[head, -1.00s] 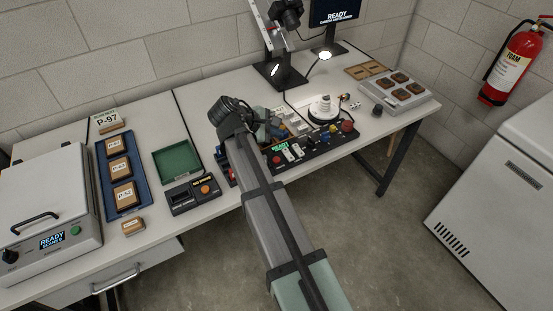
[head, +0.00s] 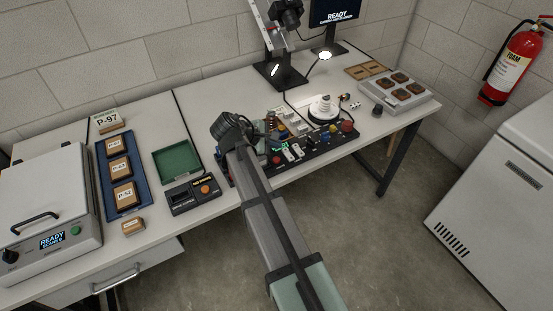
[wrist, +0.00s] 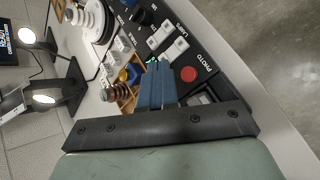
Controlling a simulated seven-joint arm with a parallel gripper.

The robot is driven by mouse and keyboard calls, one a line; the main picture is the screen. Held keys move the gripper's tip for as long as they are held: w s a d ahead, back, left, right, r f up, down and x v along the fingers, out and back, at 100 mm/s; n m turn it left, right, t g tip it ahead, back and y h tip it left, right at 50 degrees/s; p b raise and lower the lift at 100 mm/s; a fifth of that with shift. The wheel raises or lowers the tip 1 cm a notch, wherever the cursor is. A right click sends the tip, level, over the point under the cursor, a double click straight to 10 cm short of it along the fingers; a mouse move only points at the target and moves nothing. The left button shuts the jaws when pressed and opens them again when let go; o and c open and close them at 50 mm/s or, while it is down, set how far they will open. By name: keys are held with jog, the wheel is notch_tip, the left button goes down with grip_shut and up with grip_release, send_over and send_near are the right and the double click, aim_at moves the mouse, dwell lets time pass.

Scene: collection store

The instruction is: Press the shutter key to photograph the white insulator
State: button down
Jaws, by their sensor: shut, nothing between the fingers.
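In the wrist view the insulator (wrist: 92,18) is at upper left. A red round key (wrist: 188,74) beside the word PHOTO is on the panel; it also shows near the panel's front left in the head view (head: 276,160). My gripper (wrist: 158,66) has its blue fingers together and empty, over the panel just left of the red key in the wrist view. I cannot tell its height. My arm hides the fingertips in the head view.
A brown ribbed insulator (wrist: 116,95) and small coloured parts lie close to my fingers. White lamp keys (wrist: 168,42) sit beside the red key. A camera (head: 287,14) on a stand, two lit lamps and a READY monitor (head: 335,12) are behind. A green tray (head: 177,160) is left.

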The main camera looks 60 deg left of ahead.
aim_at(274, 161)
jog(key=shift+f, duration=1.9)
jog(key=shift+f, duration=0.15)
dwell(0.6)
jog(key=shift+f, duration=0.3)
jog(key=shift+f, duration=0.55)
dwell(1.1)
jog(key=shift+r, duration=0.95)
jog(key=shift+r, duration=2.5)
